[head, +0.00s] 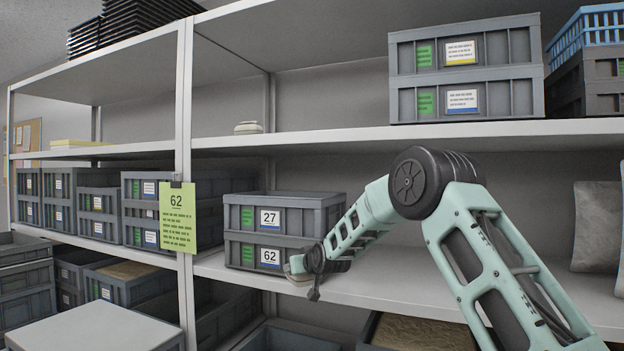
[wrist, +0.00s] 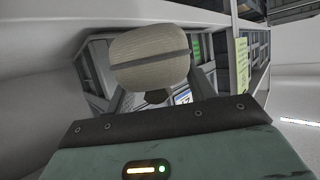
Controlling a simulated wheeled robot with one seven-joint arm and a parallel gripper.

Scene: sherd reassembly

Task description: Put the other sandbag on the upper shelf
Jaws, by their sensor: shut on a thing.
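One small pale sandbag (head: 248,128) lies on the upper shelf (head: 330,137), right of the white upright. The other sandbag (head: 297,266) is in my gripper (head: 308,268), low in front of the lower shelf's crates and near that shelf's front edge. In the wrist view the held sandbag (wrist: 150,62) fills the space at the fingertips, beige with a dark seam across it. My gripper (wrist: 155,85) is shut on it. The fingers are partly hidden behind the bag, and I cannot tell whether the bag touches the shelf.
Two stacked grey crates marked 27 (head: 270,217) and 62 (head: 268,255) stand beside my gripper. A green note (head: 178,216) hangs on the upright (head: 184,100). Stacked grey crates (head: 465,70) occupy the upper shelf's right; its middle is clear. Larger grey bags (head: 597,228) stand lower right.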

